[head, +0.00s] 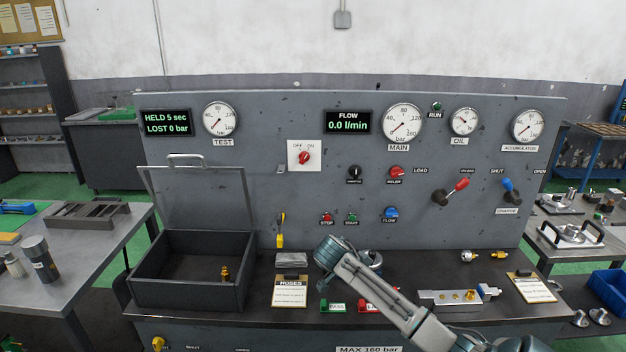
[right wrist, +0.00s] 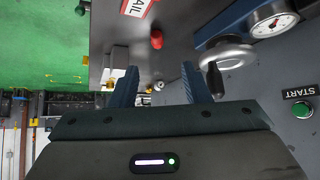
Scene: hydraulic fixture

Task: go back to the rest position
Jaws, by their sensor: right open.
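My right arm comes in from the bottom right of the head view and reaches over the bench. Its wrist end (head: 335,252) is in front of the panel's lower middle; the fingers are hidden there. In the right wrist view my right gripper (right wrist: 160,76) is open, with two dark blue fingers apart and nothing held between them. A red knob (right wrist: 156,40) shows beyond the fingertips. A grey handwheel (right wrist: 226,52) and a gauge (right wrist: 275,24) are close by at the right. My left gripper is not in view.
The grey control panel (head: 270,190) rises behind the bench. An open lidded box (head: 190,292) with a brass fitting (head: 225,273) stands at the left. A HOSES card (head: 290,291), a metal block with fittings (head: 450,298) and a clipboard (head: 532,287) lie on the bench.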

